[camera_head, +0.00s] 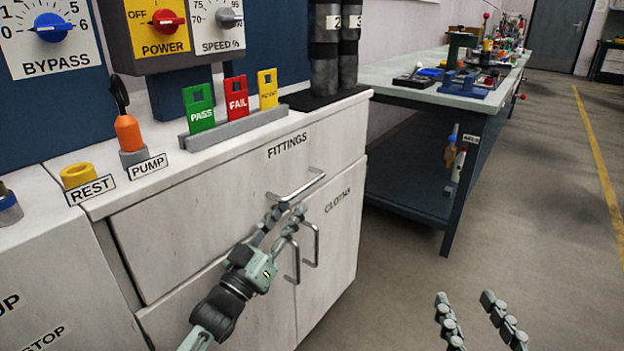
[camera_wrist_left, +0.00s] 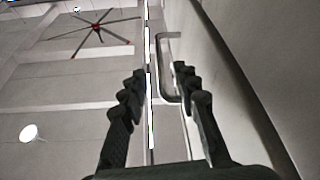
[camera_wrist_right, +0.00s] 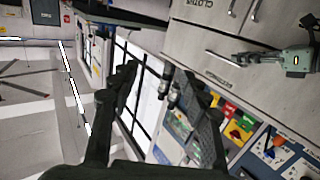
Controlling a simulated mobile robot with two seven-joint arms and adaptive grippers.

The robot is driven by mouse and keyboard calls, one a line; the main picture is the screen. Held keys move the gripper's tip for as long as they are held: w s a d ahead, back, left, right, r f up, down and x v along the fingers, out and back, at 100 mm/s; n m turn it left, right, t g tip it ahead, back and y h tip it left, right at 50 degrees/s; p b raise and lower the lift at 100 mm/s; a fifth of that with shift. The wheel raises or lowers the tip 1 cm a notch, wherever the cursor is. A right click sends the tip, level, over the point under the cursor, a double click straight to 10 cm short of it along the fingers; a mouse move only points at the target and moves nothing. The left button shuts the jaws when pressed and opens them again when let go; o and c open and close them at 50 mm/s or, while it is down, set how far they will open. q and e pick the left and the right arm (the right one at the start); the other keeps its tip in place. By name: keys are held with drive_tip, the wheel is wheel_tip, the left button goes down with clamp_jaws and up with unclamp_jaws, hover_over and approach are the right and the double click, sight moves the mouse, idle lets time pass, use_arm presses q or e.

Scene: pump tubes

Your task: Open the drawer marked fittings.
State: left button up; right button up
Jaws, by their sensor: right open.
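The drawer marked FITTINGS (camera_head: 205,225) is shut in the white cabinet, under the counter top. Its bar handle (camera_head: 303,186) sticks out below the label. My left gripper (camera_head: 287,212) is at the left end of this handle, with its fingertips overlapping it in the head view. In the left wrist view a bar handle (camera_wrist_left: 161,62) shows between the two fingertips, closer to the right one; a gap shows on the left. I cannot tell whether a finger touches it. My right gripper (camera_head: 468,305) is open and empty over the floor, away from the cabinet.
Below are doors with two upright handles (camera_head: 314,245), one marked CLOTHS, close under my left gripper. The counter top carries a rest ring (camera_head: 78,175), an orange pump tool (camera_head: 128,133) and coloured PASS, FAIL tags. A workbench (camera_head: 408,97) stands behind; the floor at right is clear.

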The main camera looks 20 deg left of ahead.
sight(307, 184)
use_arm(q)
drive_tip(key=x, duration=0.7)
drive_tip(key=shift+w+d+r, duration=0.1)
drive_tip(key=shift+w+r, duration=0.1)
drive_tip(key=shift+c, duration=0.5)
clamp_jaws()
